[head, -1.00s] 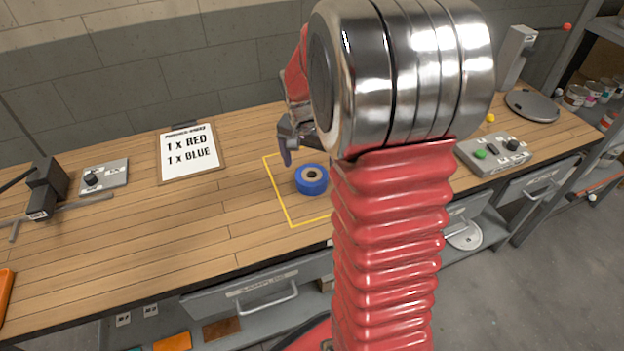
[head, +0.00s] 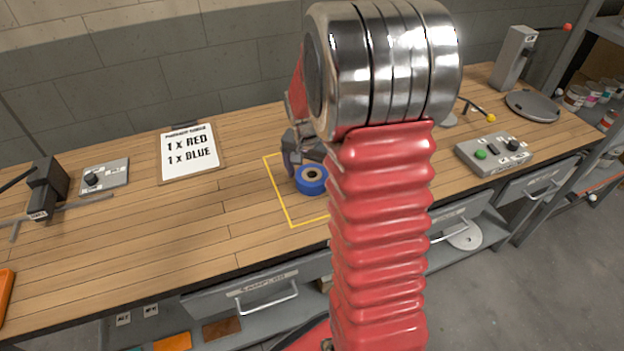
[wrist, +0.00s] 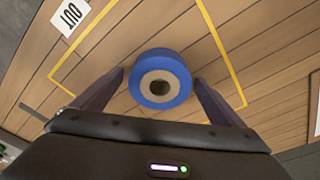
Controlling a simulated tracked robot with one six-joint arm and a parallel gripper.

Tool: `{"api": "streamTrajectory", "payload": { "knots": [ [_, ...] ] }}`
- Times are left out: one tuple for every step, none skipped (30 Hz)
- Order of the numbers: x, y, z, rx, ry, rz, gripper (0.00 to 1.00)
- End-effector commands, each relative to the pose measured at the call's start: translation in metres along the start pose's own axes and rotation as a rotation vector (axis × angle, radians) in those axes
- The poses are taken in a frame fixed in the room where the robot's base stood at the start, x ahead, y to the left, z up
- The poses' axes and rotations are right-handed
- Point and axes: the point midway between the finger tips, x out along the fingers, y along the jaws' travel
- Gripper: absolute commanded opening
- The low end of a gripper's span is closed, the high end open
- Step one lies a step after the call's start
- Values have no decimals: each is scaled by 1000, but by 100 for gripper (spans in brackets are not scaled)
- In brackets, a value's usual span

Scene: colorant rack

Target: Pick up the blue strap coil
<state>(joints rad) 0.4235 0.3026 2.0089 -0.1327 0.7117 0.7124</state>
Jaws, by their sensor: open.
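The blue strap coil (head: 311,186) lies flat on the wooden bench inside a yellow outlined square. In the wrist view the blue coil (wrist: 160,84) shows its pale core and dark centre hole, between and slightly beyond my two fingertips. My gripper (head: 302,164) is open and empty just behind and above the coil in the head view. The gripper (wrist: 158,82) also shows in the wrist view, with one finger on each side of the coil and gaps to it. My arm hides part of the bench to the right.
The yellow outline (head: 281,200) marks the bench around the coil. A clipboard (head: 190,152) reading "1 x RED 1 x BLUE" lies to the left. A button box (head: 494,153) stands to the right. An "OUT" label (wrist: 71,16) lies beside the outline.

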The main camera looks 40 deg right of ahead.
Motion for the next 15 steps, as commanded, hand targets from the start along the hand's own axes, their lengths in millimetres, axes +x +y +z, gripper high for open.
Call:
{"api": "streamTrajectory", "payload": {
  "knots": [
    [0, 0, 0, 0, 0, 0, 92],
    [0, 0, 0, 0, 0, 0, 92],
    [0, 0, 0, 0, 0, 0, 92],
    [0, 0, 0, 0, 0, 0, 90],
    [0, 0, 0, 0, 0, 0, 88],
    [0, 0, 0, 0, 0, 0, 85],
    [0, 0, 0, 0, 0, 0, 83],
    [0, 0, 0, 0, 0, 0, 81],
    [0, 0, 0, 0, 0, 0, 78],
    [0, 0, 0, 0, 0, 0, 76],
    [0, 0, 0, 0, 0, 0, 74],
    [0, 0, 0, 0, 0, 0, 71],
    [0, 0, 0, 0, 0, 0, 69],
    [0, 0, 0, 0, 0, 0, 67],
    [0, 0, 0, 0, 0, 0, 64]
  ]
}}
